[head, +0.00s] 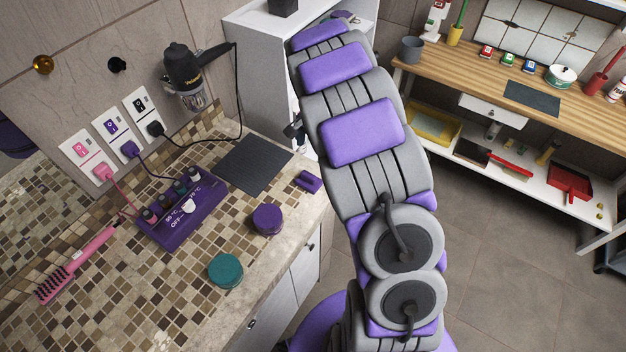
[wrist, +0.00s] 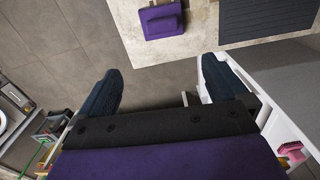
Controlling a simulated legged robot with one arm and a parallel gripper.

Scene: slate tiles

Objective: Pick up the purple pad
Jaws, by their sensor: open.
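The purple pad (head: 308,181) is a small block with a raised part on top. It lies on the light stone edge of the tiled counter, beside a dark mat. In the wrist view the pad (wrist: 163,22) is at the top, beyond the fingertips and roughly centred between them. My gripper (wrist: 161,70) is open, its two dark fingers spread with nothing between them. The pad is apart from both fingers. In the head view my purple and grey arm hides most of the gripper.
The dark mat (head: 252,163) lies next to the pad. A round purple container (head: 267,219), a teal one (head: 226,270), a purple control box (head: 182,211) and a pink brush (head: 75,265) are on the counter. A white cabinet (head: 258,75) stands behind. A wooden bench (head: 455,78) is at right.

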